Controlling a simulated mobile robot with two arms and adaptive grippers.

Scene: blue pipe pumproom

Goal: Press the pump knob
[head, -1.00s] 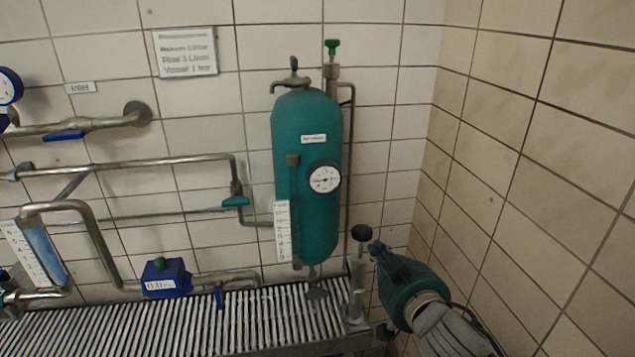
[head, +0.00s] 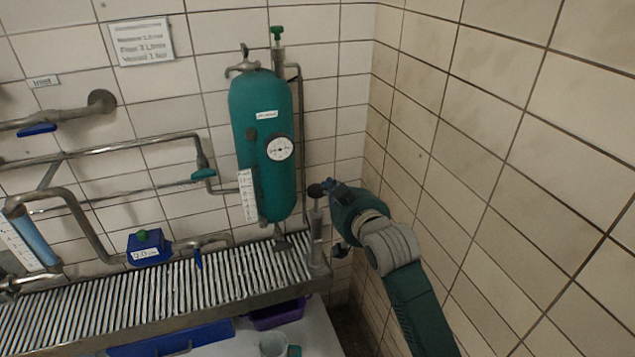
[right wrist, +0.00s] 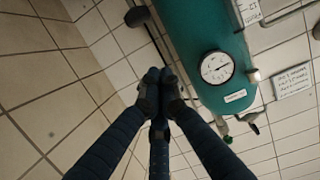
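The pump is a slim grey upright cylinder (head: 317,228) with a round black knob (head: 315,190) on top, at the right end of the grated ledge in the head view. My right gripper (head: 331,187) comes in from the right, with its tips right beside the knob at about its height. I cannot tell whether they touch. In the right wrist view the fingers of my right gripper (right wrist: 157,78) are together, with nothing seen between them. A dark round shape at the top edge there may be the knob. My left gripper is not in view.
A teal tank (head: 262,150) with a gauge stands left of the pump. The tiled right wall (head: 480,150) is close to my right arm. Below the grated ledge (head: 160,305) are a blue tray (head: 175,338), a purple bin (head: 277,317) and a cup (head: 273,345).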

